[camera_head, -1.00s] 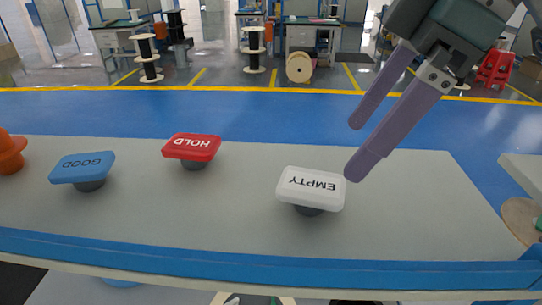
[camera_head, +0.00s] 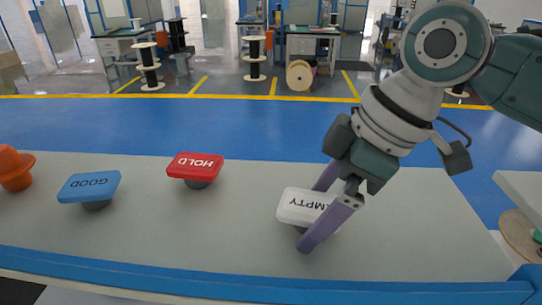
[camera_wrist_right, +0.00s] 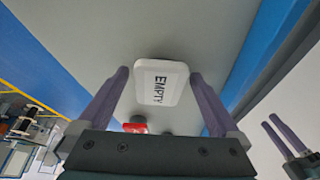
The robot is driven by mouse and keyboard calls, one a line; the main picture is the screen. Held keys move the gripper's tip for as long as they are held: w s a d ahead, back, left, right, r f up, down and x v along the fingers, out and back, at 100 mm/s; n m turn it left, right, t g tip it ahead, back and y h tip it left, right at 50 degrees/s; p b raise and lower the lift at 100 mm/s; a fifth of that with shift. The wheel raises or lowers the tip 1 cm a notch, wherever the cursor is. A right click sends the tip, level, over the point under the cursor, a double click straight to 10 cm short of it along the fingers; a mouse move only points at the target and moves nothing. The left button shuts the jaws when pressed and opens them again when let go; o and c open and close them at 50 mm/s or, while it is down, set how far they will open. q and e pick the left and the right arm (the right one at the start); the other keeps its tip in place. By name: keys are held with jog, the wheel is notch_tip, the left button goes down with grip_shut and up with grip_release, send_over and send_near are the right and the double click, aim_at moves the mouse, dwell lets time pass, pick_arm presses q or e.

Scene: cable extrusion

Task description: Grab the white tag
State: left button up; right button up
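The white tag (camera_head: 298,205), marked EMPTY, stands on its dark base on the grey table. My right gripper (camera_head: 310,217) reaches down over it, with one finger in front and the other behind, covering part of its lettering. In the right wrist view the white tag (camera_wrist_right: 161,84) lies between the two purple fingers of my right gripper (camera_wrist_right: 159,76), with a small gap on each side. The right gripper is open around it. My left gripper (camera_wrist_right: 270,121) shows at the right edge of the right wrist view, its fingers apart and empty. It is not in the head view.
A red HOLD tag (camera_head: 195,166), a blue GOOD tag (camera_head: 89,187) and an orange knob-like piece (camera_head: 13,168) stand to the left on the grey table (camera_head: 420,235). The table has a blue front edge. Its right part is clear.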

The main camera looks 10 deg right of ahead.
jog(key=c, duration=1.3)
jog(key=shift+r, duration=0.15)
